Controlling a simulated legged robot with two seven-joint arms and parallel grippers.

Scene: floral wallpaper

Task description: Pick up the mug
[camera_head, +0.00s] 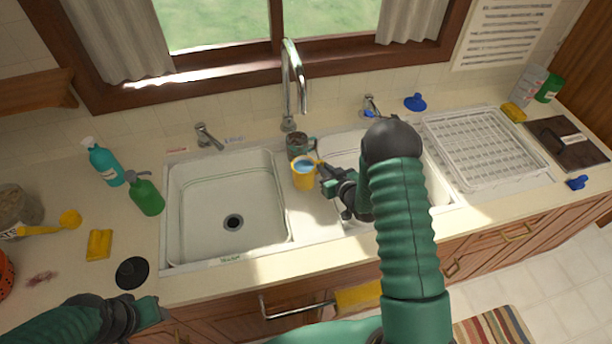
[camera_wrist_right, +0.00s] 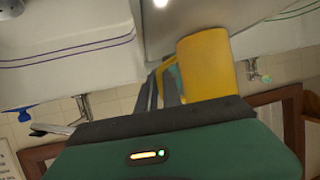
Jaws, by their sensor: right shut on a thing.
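The yellow mug (camera_head: 303,177) has a blue inside and stands upright in the head view, over the divider between the two sinks. I cannot tell whether it touches the surface. My right gripper (camera_head: 325,170) is shut on the mug's handle, at the mug's right side. In the right wrist view the yellow mug (camera_wrist_right: 208,65) shows large, with its handle between the dark fingers (camera_wrist_right: 165,85). My left gripper (camera_head: 150,312) is low at the left, by the counter's front edge; its fingers are too unclear to tell their state.
The left sink (camera_head: 225,205) is empty. A white dish rack (camera_head: 485,150) is at the right.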

